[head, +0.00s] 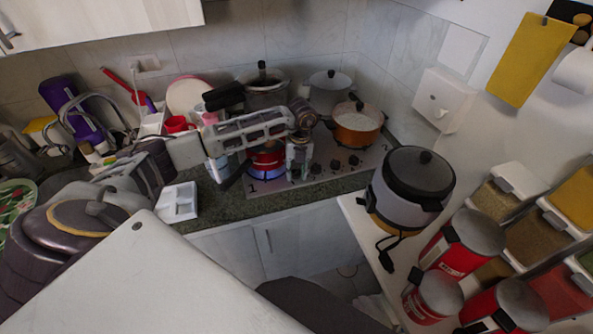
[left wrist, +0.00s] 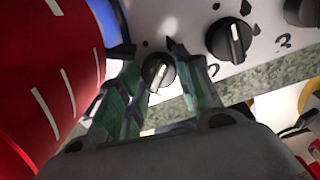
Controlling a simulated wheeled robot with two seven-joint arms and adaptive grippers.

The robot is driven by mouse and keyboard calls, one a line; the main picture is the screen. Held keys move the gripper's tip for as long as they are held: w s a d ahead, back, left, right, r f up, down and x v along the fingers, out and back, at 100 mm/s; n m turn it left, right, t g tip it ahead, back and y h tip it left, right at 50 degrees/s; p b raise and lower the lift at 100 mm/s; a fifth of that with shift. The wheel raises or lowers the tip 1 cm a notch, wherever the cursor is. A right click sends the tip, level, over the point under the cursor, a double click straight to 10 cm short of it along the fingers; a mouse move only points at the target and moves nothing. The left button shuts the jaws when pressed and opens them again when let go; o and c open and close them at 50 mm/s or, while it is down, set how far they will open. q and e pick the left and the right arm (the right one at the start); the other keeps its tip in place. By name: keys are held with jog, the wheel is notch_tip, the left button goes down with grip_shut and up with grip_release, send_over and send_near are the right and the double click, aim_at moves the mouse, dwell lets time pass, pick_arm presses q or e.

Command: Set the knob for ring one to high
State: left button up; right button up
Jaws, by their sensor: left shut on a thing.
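The stove panel (head: 270,186) carries a row of black knobs, with the mark "1" at its left end. In the left wrist view, the small black knob nearest the red pot (left wrist: 45,90), which I take for the ring one knob (left wrist: 158,74), has a pale pointer line. My left gripper (left wrist: 152,58) has its green-grey fingers on both sides of this knob, shut on it. In the head view the left gripper (head: 299,168) reaches down to the panel and hides that knob. My right gripper is not in view.
Another knob (left wrist: 230,40) is close beside the held one. An orange pot (head: 357,126) and grey pots stand behind. A rice cooker (head: 412,190) stands on the right counter. A white tray (head: 177,203) lies left of the stove.

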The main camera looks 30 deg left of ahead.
pick_arm(q)
jog(key=o, duration=1)
jog(key=shift+o, duration=0.2)
jog(key=shift+n+p, duration=0.3)
jog(key=shift+n, duration=0.1)
